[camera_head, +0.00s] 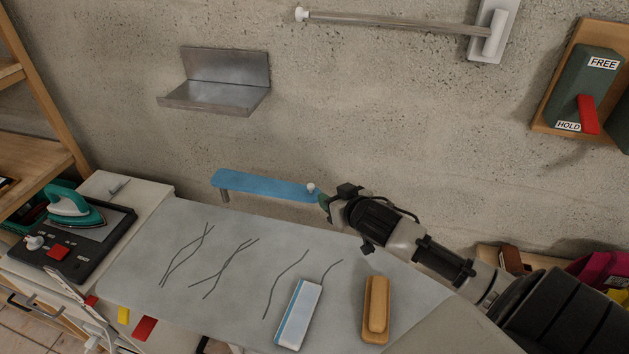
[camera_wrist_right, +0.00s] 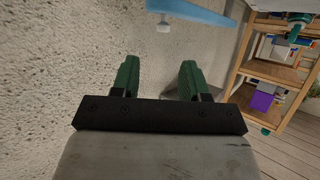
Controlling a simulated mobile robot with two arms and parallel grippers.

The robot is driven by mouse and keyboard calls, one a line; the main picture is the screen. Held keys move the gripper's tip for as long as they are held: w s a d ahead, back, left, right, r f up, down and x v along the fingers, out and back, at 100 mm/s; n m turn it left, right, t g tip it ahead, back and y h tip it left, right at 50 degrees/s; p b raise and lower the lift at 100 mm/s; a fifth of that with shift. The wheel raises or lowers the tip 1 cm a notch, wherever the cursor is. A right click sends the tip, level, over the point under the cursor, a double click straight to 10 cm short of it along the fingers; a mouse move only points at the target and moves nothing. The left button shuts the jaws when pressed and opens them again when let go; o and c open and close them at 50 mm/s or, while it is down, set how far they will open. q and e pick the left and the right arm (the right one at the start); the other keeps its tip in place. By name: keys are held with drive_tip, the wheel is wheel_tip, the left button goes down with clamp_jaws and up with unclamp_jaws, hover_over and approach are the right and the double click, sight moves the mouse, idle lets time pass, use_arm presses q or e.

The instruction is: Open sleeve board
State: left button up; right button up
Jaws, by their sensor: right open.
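The sleeve board (camera_head: 262,184) is a long blue board close to the concrete wall, above the back edge of the ironing table. A pale knob (camera_head: 311,187) sits at its right end and a short grey post shows under its left end. My right gripper (camera_head: 323,203) is at that right end, close to the knob. In the right wrist view the green fingers (camera_wrist_right: 158,75) are apart with nothing between them. The knob (camera_wrist_right: 163,25) and the blue board (camera_wrist_right: 192,10) show beyond the fingertips. My left gripper is not in view.
The grey table top (camera_head: 230,270) carries a blue-and-white block (camera_head: 298,315), a wooden brush-like block (camera_head: 376,308) and dark crease lines. A teal iron (camera_head: 72,206) stands at the left. A metal shelf (camera_head: 215,85), a rail (camera_head: 395,22) and a FREE/HOLD lever (camera_head: 588,115) are on the wall.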

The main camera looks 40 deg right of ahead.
sight(311, 186)
drive_tip(key=x, duration=0.4)
drive_tip(key=p+x, duration=0.1)
drive_tip(key=x, duration=0.2)
drive_tip(key=shift+w+a+f, duration=0.1)
drive_tip(key=shift+w+a, duration=0.1)
drive_tip(key=shift+w, duration=0.25)
drive_tip(key=shift+w+f, duration=0.2)
drive_tip(key=shift+w, duration=0.25)
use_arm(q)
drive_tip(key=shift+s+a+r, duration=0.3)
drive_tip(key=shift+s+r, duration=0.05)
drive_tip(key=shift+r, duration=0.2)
use_arm(e)
drive_tip(key=shift+w+f, duration=0.1)
drive_tip(key=shift+w, duration=0.15)
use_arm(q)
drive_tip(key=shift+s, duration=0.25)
use_arm(e)
clamp_jaws()
